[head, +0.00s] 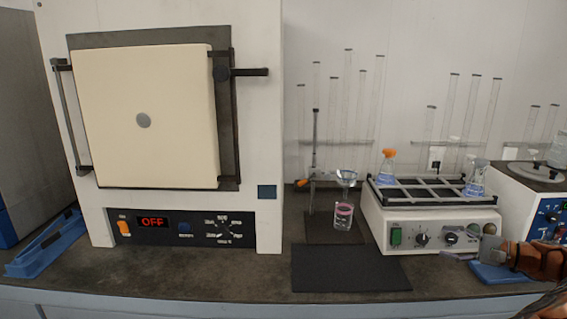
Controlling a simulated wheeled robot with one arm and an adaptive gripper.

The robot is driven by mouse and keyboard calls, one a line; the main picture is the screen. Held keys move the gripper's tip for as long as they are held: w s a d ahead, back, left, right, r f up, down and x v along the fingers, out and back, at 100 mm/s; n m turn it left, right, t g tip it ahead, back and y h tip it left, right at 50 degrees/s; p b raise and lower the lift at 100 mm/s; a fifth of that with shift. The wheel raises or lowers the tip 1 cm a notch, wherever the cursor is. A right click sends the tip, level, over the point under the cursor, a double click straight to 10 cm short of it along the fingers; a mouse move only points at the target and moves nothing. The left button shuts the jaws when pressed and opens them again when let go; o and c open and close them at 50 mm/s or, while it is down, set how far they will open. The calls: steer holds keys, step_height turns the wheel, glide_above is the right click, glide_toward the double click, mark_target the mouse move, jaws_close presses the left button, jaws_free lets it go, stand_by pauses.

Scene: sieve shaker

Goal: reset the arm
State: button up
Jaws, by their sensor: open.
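The task names no other object. At the lower right edge, a brown, jointed-looking object with grey metal parts (535,259) reaches in above a blue pad (500,274).
A furnace (143,120) with its door shut and display reading OFF stands left. A blue rack (45,243) lies beside it. A black mat (348,268) is bare. Behind are a stand with glassware (343,216), a flask shaker (432,228) and another white device (538,200).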

steer(key=a+r+n+g+y, duration=0.2)
steer(key=a+r+n+g, duration=0.15)
steer(key=a, duration=0.85)
steer(key=s+a+r+n+g+h, duration=0.2)
steer(key=s+a+n+g, duration=0.3)
steer(key=a, duration=0.7)
steer(key=s+a+r+n+g+h, duration=0.1)
steer(key=s+a+g, duration=0.2)
steer(key=s+a, duration=0.7)
steer(key=s+a+f+n+g+h, duration=0.1)
steer(key=s+a+f+h, duration=0.2)
steer(key=s, duration=0.4)
steer(key=s+a+f+n+g+h, duration=0.1)
steer(key=s+a+f+h, duration=0.2)
steer(key=s, duration=0.3)
steer(key=s+d+f+n+h, duration=0.1)
steer(key=s+d+f+h, duration=0.45)
steer(key=s+d, duration=0.55)
step_height(320, 180, up, 13)
steer(key=s+a+p, duration=0.1)
steer(key=p, duration=1.1)
steer(key=shift+s+a+t+p, duration=0.3)
steer(key=shift+a+t+p, duration=0.1)
steer(key=shift+t, duration=0.05)
